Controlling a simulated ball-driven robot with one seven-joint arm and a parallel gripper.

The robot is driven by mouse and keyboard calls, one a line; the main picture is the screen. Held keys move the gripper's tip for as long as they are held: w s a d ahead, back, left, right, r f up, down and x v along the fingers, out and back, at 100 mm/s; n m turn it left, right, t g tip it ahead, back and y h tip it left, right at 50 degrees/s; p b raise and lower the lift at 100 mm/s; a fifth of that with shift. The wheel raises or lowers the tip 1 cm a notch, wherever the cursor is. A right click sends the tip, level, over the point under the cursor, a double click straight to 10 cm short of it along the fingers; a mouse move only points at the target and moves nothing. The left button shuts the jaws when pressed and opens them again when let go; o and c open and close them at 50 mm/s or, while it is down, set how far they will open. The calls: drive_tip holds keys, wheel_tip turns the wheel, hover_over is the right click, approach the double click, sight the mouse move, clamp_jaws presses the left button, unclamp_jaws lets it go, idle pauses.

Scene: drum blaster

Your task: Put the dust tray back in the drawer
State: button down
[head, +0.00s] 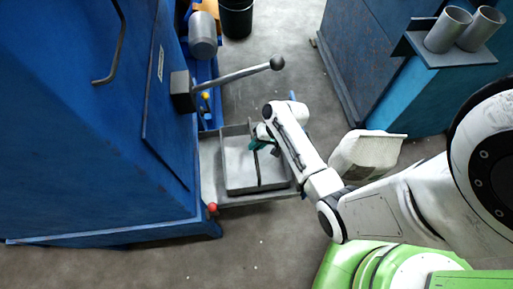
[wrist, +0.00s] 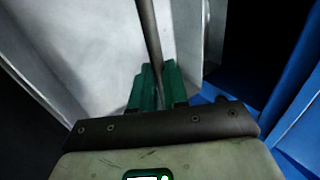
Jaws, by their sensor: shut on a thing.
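The dust tray (head: 240,170) is a shallow grey metal box with a thin dark bar across its top. It lies within the outline of the pulled-out grey drawer (head: 250,200) at the foot of the blue machine. I cannot tell whether it rests on the drawer floor. My gripper (head: 262,145) has teal fingers and is at the tray's far right part, shut on the bar. In the wrist view the bar (wrist: 149,35) runs between the fingertips (wrist: 158,82), with the pale tray (wrist: 80,40) behind it. My wrist hides part of the drawer's right side.
The blue machine (head: 90,130) stands at left, with a lever (head: 240,74) jutting over the floor and a red knob (head: 212,207) near the drawer. A black bucket (head: 236,18) is behind. Floor in front is clear.

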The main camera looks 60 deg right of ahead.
wheel_tip(320, 180, down, 2)
drive_tip(key=shift+f, duration=0.15)
drive_tip(key=c, duration=1.6)
unclamp_jaws()
drive_tip(key=shift+f, duration=0.15)
drive_tip(key=o, duration=0.5)
drive_tip(key=p+v, duration=0.2)
drive_tip(key=v, duration=1)
drive_tip(key=s+a+r+n+g+h, duration=0.1)
drive_tip(key=s+a+r+n, duration=0.1)
drive_tip(key=a, duration=0.3)
drive_tip(key=s+a+r+n+g+h, duration=0.1)
drive_tip(key=s+a+r+n+g, duration=0.1)
drive_tip(key=s+a+r+n, duration=0.1)
drive_tip(key=s+a+r+n+g+h, duration=0.1)
drive_tip(key=s+a+r+n+h, duration=0.1)
drive_tip(key=a+r+n, duration=0.3)
drive_tip(key=shift+s+a+r, duration=0.2)
drive_tip(key=shift+a, duration=0.3)
drive_tip(key=shift+s+a+r, duration=0.2)
drive_tip(key=shift+a, duration=0.3)
drive_tip(key=shift+s+a+r, duration=0.2)
drive_tip(key=shift+a, duration=0.3)
